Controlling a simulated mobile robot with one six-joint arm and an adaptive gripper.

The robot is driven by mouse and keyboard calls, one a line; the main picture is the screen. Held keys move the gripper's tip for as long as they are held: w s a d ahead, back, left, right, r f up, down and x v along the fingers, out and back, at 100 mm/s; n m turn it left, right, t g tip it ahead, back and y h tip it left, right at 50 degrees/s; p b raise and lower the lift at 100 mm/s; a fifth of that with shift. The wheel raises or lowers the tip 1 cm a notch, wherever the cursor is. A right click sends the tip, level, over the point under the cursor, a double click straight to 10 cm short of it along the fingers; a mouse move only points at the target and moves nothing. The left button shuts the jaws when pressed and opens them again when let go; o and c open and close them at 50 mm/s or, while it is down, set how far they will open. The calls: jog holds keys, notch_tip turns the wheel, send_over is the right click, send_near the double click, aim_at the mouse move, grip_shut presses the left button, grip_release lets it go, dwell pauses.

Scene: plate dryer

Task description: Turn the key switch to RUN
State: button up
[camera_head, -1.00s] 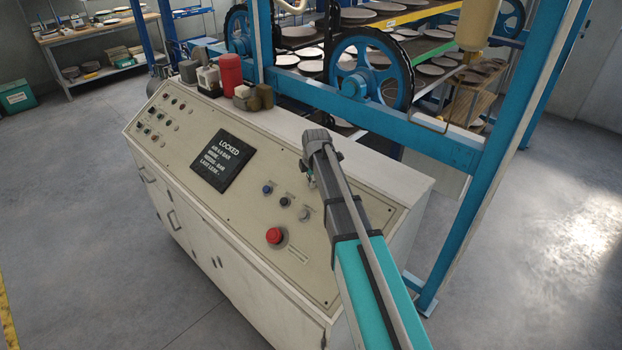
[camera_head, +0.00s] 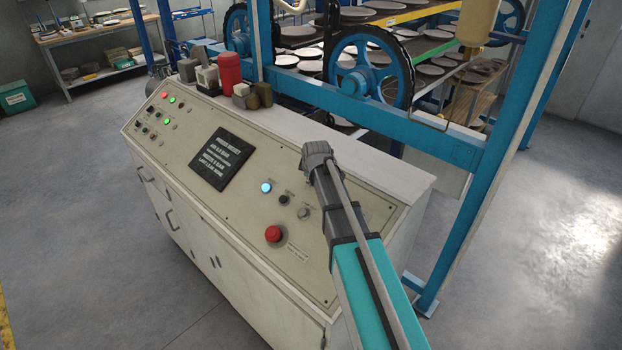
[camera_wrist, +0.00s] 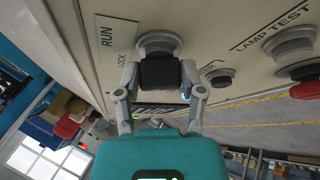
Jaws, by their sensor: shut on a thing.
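The key switch shows in the wrist view as a round metal collar (camera_wrist: 158,42) on the beige panel. The labels RUN (camera_wrist: 107,37) and LOCK stand to its left. My gripper (camera_wrist: 160,76) is shut right at the collar, with a dark block between its fingers. I cannot tell how much of that block is key and how much is finger pads, so the key's angle is unclear. In the head view my gripper (camera_head: 317,158) is at the right part of the console panel and hides the switch.
On the console, a black display (camera_head: 222,158) shows several text lines. A blue button (camera_head: 266,187) is lit, as are red and green lamps (camera_head: 172,100) at the upper left. A red mushroom button (camera_head: 274,233) sits lower on the panel. A blue frame (camera_head: 400,130) stands behind.

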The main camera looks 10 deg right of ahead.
jog(key=shift+w+a+m+t+h+b, duration=0.1)
jog(key=shift+m+t+h+b, duration=0.3)
jog(key=shift+m, duration=0.7)
jog(key=shift+m+t+h+b, duration=0.25)
jog(key=shift+m+t, duration=0.25)
jog(key=shift+m, duration=0.6)
jog(key=o, duration=1.1)
jog(key=shift+o, duration=0.2)
jog(key=shift+s+a, duration=0.1)
jog(key=shift+s, duration=0.15)
